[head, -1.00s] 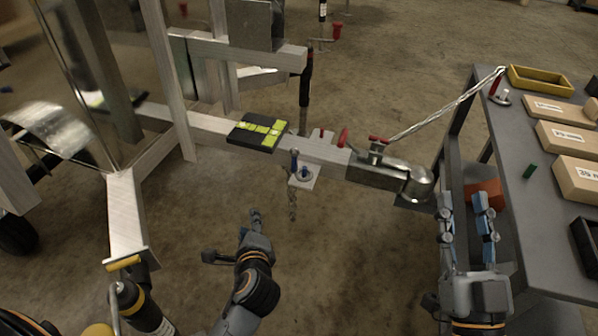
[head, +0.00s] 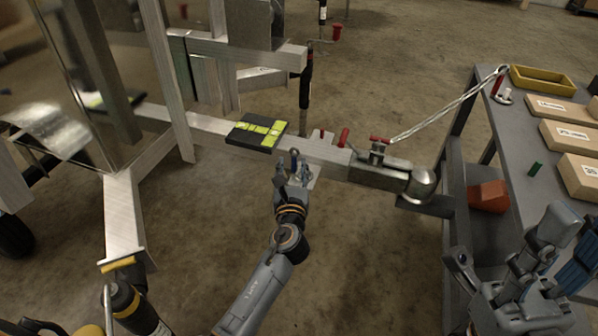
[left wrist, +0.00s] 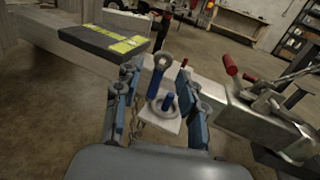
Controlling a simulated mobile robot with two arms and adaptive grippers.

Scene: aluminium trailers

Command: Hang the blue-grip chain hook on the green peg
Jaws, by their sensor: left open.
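The blue-grip chain hook (head: 294,158) stands at a white plate on the side of the trailer tongue; the left wrist view shows its blue grip (left wrist: 156,82) with a ring on top. A metal ring below it is around a short blue peg (left wrist: 168,102). Chain (left wrist: 138,130) hangs below. My left gripper (head: 290,180) is open, its fingers on either side of the hook in the left wrist view (left wrist: 160,88); contact is unclear. A small green peg (head: 535,169) stands on the grey table. My right gripper (head: 555,250) is beside the table, its jaw opening unclear.
The grey table (head: 515,130) at right bears cardboard boxes (head: 568,135) and a yellow tray (head: 542,80). A chain (head: 445,107) runs from the red-handled coupler (head: 378,150) to the table's corner. A black-and-yellow pad (head: 256,130) lies on the tongue.

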